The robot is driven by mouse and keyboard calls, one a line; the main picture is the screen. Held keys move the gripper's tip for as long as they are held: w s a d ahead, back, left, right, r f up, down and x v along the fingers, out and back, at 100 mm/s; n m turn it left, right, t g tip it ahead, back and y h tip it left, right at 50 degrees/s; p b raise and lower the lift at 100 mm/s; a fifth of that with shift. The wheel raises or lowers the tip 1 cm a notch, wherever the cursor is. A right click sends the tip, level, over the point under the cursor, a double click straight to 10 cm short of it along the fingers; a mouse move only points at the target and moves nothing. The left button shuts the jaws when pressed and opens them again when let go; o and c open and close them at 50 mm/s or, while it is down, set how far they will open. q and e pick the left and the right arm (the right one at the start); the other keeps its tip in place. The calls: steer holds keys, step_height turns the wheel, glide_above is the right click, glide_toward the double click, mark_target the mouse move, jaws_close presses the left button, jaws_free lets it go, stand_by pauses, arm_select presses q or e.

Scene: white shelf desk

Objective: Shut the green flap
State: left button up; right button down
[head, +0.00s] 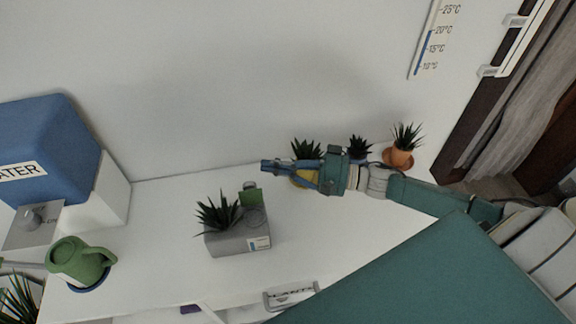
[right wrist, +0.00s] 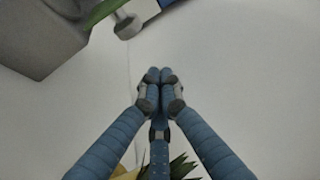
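The green flap (head: 251,197) stands raised on the right part of a grey planter box (head: 238,243), which holds a spiky plant (head: 217,214). A small grey knob (head: 250,185) shows at the flap's top edge. My right gripper (head: 266,166) is beyond the box, above and slightly right of the flap in the head view, and apart from it. In the right wrist view its fingertips (right wrist: 160,75) are together with nothing between them. That view also shows the grey box (right wrist: 40,38) and a strip of the green flap (right wrist: 103,10) at the top left. My left gripper is out of view.
A green watering can (head: 80,262) and a blue water tank (head: 55,150) are at the left. The white desk (head: 160,215) is clear between tank and box.

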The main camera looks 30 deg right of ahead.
mark_target(250, 191)
steer(key=a, duration=0.1)
steer(key=s+a+p, duration=0.1)
steer(key=a+p, duration=0.1)
steer(key=shift+s+a, duration=0.35)
steer(key=shift+s, duration=0.05)
